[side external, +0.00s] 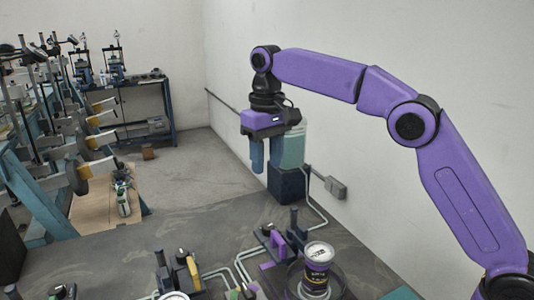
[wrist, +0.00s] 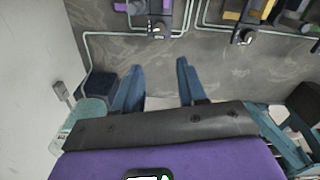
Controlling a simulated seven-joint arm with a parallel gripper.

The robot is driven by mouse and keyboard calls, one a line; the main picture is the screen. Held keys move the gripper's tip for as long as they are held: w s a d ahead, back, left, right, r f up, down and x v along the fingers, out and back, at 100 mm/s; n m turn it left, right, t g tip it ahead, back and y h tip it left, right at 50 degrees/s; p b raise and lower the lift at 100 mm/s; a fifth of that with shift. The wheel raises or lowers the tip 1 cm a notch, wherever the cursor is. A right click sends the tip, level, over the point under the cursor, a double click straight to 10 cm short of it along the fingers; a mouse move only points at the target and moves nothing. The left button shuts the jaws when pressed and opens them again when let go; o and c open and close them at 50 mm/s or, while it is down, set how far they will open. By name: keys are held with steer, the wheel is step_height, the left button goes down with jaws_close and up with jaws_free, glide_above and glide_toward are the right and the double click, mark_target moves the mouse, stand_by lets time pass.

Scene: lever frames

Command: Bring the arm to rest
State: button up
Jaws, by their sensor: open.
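My purple arm reaches in from the right in the side external view. My gripper (side external: 265,160) hangs pointing down in the air above the grey table (side external: 130,250), near its far edge. Its blue fingers are apart with nothing between them. In the wrist view the two fingers of my gripper (wrist: 158,75) stand apart over the table's bare grey surface (wrist: 240,75). In the side external view, a teal container (side external: 292,145) on a dark blue box (side external: 288,184) stands behind the gripper; I cannot tell the gap.
Lever fixtures (side external: 277,245) with purple and yellow parts and white conduits stand along the table's near side. A labelled can (side external: 316,270) sits in a dark round dish there. A white wall (side external: 400,50) and a grey outlet box (side external: 334,187) bound the right. The table's left middle is clear.

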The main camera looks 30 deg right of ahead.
steer(key=shift+r, duration=0.4)
stand_by(0.3)
steer(key=s+d+f+n, duration=0.3)
steer(key=s+d, duration=0.4)
steer(key=s, duration=0.5)
steer(key=s+d+f+n, duration=0.3)
steer(key=s+d+f, duration=0.2)
steer(key=s, duration=0.8)
steer(key=s+d+f+n, duration=0.3)
steer(key=s+d+f, duration=0.2)
steer(key=s+d, duration=0.4)
steer(key=s, duration=0.3)
steer(key=shift+s+n, duration=0.25)
steer(key=shift+n, duration=0.15)
